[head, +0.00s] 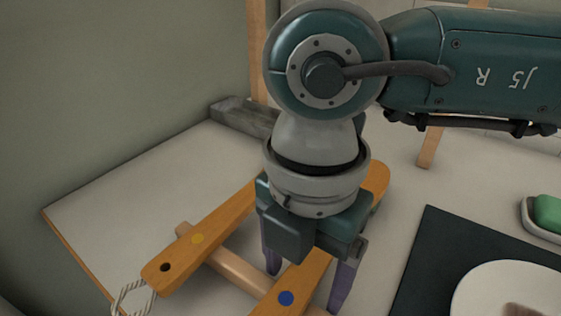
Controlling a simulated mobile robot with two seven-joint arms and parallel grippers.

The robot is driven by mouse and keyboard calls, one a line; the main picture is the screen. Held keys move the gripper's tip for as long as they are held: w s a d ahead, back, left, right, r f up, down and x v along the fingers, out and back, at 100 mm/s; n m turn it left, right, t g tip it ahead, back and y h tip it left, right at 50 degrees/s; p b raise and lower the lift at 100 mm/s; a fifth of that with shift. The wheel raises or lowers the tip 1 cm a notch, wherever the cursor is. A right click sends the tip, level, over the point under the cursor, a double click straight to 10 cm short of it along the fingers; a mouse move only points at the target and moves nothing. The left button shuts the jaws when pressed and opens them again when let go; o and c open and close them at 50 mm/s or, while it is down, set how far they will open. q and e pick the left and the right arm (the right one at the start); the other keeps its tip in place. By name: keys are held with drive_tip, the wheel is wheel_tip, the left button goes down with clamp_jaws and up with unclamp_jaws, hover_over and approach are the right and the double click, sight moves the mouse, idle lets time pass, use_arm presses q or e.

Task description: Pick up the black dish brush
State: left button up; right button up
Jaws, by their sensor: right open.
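Two orange-brown wooden brush handles rest across a round wooden rod (235,266). The one with a yellow dot (197,239) has a hole and a cord loop at its near end. The one with a blue dot (286,298) runs beneath my right gripper (305,285). That gripper points down, open, its two purple fingers on either side of the blue-dotted handle; I cannot tell whether they touch it. I see no black brush for certain; my right arm hides much of the middle. My left gripper is out of view.
A grey block (242,117) lies at the back of the pale table (120,185), by a wooden post. At right are a dark mat (432,255), a white plate (500,290) with something brown, and a green soap (547,212) in a white dish. The table's left part is clear.

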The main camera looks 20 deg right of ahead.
drive_tip(key=shift+f, duration=0.55)
clamp_jaws()
